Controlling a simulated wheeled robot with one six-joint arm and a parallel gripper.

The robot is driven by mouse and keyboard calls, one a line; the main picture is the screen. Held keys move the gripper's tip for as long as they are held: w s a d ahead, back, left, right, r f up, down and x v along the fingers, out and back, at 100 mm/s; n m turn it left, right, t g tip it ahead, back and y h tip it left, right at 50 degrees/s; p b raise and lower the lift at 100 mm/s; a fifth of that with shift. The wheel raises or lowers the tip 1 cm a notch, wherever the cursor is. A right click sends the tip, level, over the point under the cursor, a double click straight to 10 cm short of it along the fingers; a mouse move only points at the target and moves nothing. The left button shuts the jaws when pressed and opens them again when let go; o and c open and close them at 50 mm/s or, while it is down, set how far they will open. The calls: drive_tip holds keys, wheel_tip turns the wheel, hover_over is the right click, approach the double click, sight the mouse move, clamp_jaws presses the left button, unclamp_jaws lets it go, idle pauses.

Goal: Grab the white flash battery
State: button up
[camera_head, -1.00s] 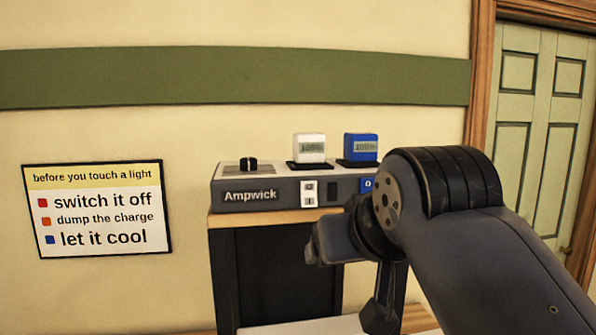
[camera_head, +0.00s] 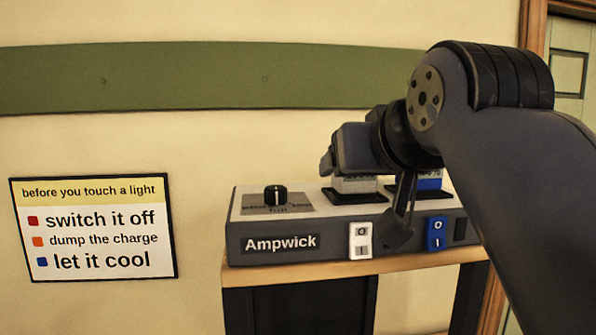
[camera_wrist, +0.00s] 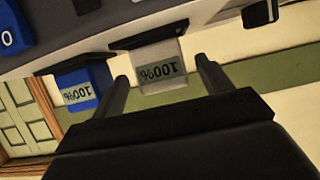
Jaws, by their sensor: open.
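The white flash battery (camera_head: 355,185) sits in its dark dock on top of the Ampwick charger (camera_head: 300,240). In the head view my arm hides most of it. In the wrist view, which is upside down, the white battery (camera_wrist: 163,62) shows a "100%" display. My gripper (camera_wrist: 162,74) is open, with one finger on each side of the white battery. I cannot tell whether either finger touches it.
A blue battery (camera_wrist: 84,88), also reading 100%, stands in the neighbouring dock. The charger front has a white switch (camera_head: 361,240) and a blue switch (camera_head: 436,233). A black knob (camera_head: 276,195) is on top at left. The charger rests on a wooden-topped stand (camera_head: 300,274).

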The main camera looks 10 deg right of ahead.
drive_tip(key=p+x, duration=0.1)
drive_tip(key=x, duration=0.4)
drive_tip(key=shift+a+f+p, duration=0.1)
drive_tip(key=shift+p, duration=0.2)
drive_tip(key=shift+c, duration=0.5)
drive_tip(key=c, duration=1.2)
drive_tip(key=shift+c, duration=0.5)
